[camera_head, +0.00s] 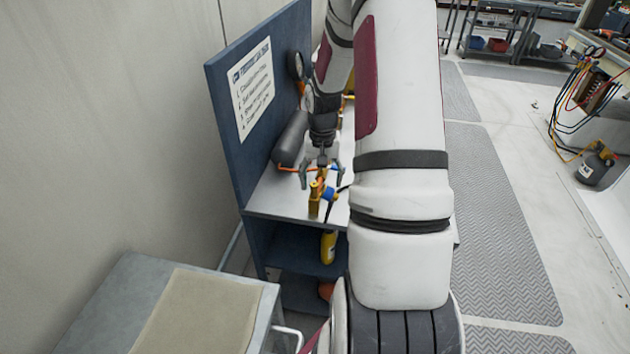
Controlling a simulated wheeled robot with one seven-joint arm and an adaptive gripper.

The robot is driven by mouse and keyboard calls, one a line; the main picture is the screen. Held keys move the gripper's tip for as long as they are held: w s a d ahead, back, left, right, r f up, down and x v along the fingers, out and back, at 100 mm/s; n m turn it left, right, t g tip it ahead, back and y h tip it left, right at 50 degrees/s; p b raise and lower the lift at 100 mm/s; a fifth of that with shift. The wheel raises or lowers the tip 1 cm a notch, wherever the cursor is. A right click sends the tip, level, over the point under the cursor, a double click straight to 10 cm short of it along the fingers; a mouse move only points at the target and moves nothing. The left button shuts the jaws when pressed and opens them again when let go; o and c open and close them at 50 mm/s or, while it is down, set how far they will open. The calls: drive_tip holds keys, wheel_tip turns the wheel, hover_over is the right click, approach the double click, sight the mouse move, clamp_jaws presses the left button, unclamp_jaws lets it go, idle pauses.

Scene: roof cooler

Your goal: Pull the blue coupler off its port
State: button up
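The blue coupler (329,194) shows as a small blue piece beside an upright yellow fitting (314,203) near the front edge of the bench. My gripper (320,179) points down just above and behind the coupler. Its two fingers are spread apart, with an orange-yellow piece showing between them. I cannot tell whether a finger touches the coupler. The port itself is too small to make out.
The bench (284,201) has a blue back panel with a sign (250,87). A dark cylinder (291,140) lies left of my gripper. A yellow tool (328,246) is below the benchtop. A grey cart (125,285) stands at front left. My arm hides the bench's right side.

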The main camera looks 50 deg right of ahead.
sight(321, 193)
wheel_tip(321, 193, up, 12)
idle(0.7)
idle(0.5)
